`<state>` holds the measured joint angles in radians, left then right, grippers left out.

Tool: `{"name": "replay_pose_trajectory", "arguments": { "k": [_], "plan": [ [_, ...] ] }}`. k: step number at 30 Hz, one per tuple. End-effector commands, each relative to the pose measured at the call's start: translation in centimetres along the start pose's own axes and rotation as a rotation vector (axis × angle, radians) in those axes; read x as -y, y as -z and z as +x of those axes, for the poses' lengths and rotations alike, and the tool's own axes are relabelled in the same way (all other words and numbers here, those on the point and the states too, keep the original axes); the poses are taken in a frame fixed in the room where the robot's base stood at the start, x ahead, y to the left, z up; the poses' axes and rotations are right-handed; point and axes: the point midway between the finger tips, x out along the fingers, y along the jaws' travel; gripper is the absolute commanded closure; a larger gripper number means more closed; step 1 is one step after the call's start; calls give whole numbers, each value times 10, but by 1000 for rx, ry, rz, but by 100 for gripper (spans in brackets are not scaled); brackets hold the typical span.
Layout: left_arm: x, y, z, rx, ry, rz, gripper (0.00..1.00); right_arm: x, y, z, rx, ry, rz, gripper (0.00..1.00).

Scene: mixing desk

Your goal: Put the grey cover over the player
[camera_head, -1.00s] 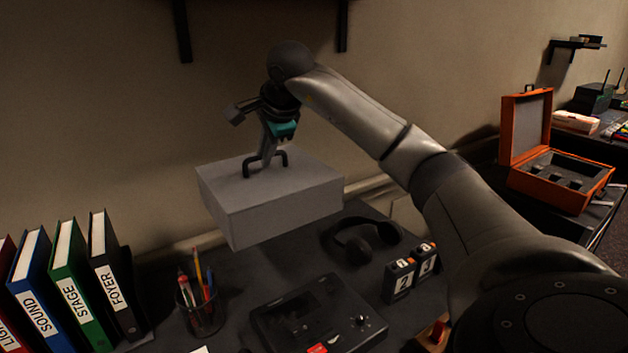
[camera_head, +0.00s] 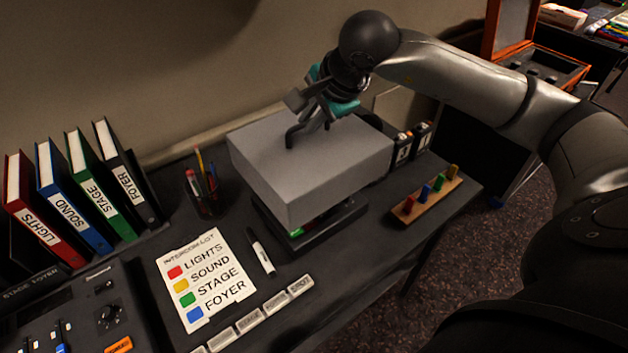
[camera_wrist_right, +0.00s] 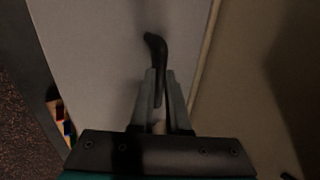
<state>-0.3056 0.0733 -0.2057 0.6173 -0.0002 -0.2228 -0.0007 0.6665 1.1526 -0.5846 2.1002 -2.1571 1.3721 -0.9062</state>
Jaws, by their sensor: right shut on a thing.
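The grey cover (camera_head: 300,165) is a box with a dark handle on its top. My right gripper (camera_head: 305,128) is shut on that handle and holds the cover above the player (camera_head: 320,232). The player is a dark flat device on the desk; only its front edge shows below the cover, with a bit of green and red on it. In the right wrist view, the gripper fingers (camera_wrist_right: 160,105) close on the dark handle (camera_wrist_right: 155,45) above the cover's pale top (camera_wrist_right: 105,60). My left gripper is not in view.
A pen cup (camera_head: 205,195) stands left of the cover, and binders (camera_head: 85,195) stand further left. A marker (camera_head: 261,250) and a label sheet (camera_head: 208,277) lie in front. A wooden rack with coloured pegs (camera_head: 427,195) and number blocks (camera_head: 412,145) are to the right.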

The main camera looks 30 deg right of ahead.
Motion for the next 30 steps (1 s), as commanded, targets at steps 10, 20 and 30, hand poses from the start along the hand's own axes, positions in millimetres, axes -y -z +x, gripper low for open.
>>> {"name": "replay_pose_trajectory", "arguments": {
  "k": [10, 20, 30],
  "plan": [
    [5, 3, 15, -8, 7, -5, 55, -47, 1, 71, -1, 0, 1, 100],
    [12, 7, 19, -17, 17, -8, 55, -63, 1, 95, -1, 1, 1, 100],
    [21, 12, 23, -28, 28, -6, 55, -76, 1, 116, -1, 5, 0, 100]
  ]
}}
